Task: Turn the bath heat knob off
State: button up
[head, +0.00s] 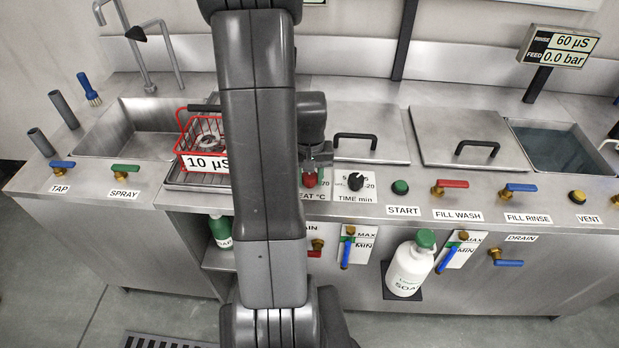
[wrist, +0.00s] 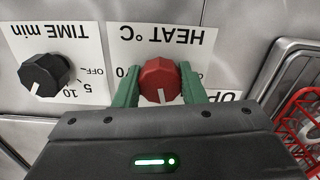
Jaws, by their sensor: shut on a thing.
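The bath heat knob is red with a white pointer line. It sits on the steel front panel at its HEAT °C label, in the wrist view (wrist: 158,77) and in the head view (head: 310,180). My gripper (wrist: 159,70) is shut on the knob, with one green finger on each side. The wrist view shows the label upside down, and the pointer line points toward the gripper body. The fingers and gripper body hide much of the dial scale, so I cannot read the setting. In the head view my arm covers the area left of the knob.
The black TIME knob (wrist: 44,74) is close beside; it also shows in the head view (head: 356,181). A green START button (head: 400,187) is further right. A red wire basket (head: 184,122) stands left of my arm. Lidded baths (head: 350,118) lie behind the panel.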

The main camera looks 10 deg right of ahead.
aim_at(310, 175)
jog(key=n+b, duration=0.1)
jog(key=n, duration=0.5)
jog(key=shift+n, duration=0.3)
jog(key=n, duration=0.6)
jog(key=shift+w+d+n, duration=0.1)
jog(key=shift+n, duration=0.2)
jog(key=o, duration=1)
notch_tip(310, 175, up, 14)
jog(key=shift+p, duration=0.3)
jog(key=shift+f, duration=0.15)
